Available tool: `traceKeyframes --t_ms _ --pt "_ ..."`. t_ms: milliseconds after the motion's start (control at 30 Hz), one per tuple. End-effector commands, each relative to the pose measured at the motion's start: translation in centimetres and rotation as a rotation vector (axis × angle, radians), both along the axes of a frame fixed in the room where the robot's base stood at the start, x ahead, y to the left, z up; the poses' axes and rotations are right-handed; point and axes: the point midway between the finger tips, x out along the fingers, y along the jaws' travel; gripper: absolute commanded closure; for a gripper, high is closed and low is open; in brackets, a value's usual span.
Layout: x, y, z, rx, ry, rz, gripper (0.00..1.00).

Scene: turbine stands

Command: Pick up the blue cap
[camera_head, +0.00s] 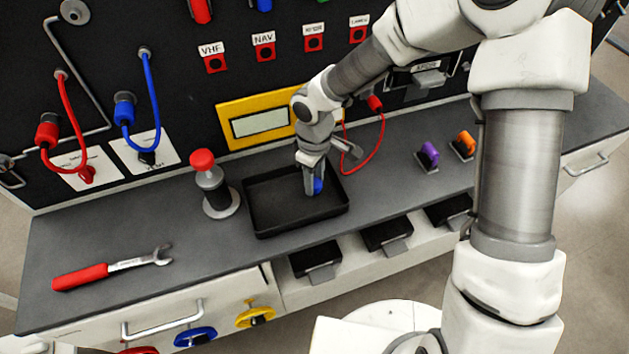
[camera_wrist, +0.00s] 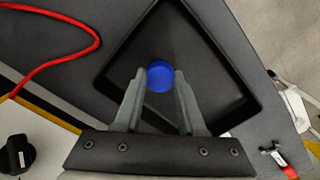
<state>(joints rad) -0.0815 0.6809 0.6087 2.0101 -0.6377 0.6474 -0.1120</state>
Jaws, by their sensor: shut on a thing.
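The blue cap (camera_wrist: 160,76) is round and sits between the tips of my gripper (camera_wrist: 158,90) in the wrist view. In the head view the cap (camera_head: 318,186) shows as a small blue spot at the fingertips of my gripper (camera_head: 312,184), partly hidden by a finger. My gripper points down into the black tray (camera_head: 262,229) and is shut on the cap. The cap is inside or just above the tray; I cannot tell whether it touches the tray floor.
A red-topped cylinder (camera_head: 213,187) stands left of the tray. A red-handled wrench (camera_head: 110,269) lies at the front left. Purple (camera_head: 428,153) and orange (camera_head: 465,143) pieces stand to the right. A red cable (camera_head: 376,150) loops behind my gripper. A yellow-framed display (camera_head: 262,122) is behind the tray.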

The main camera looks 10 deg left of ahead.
Motion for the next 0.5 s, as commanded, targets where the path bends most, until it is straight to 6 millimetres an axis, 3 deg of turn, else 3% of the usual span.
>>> traceKeyframes --t_ms 167,500 --pt "-0.1 -0.3 3.6 0.0 -0.004 -0.002 1.0" --pt "-4.5 -5.6 7.4 -0.002 -0.003 -0.003 1.0"
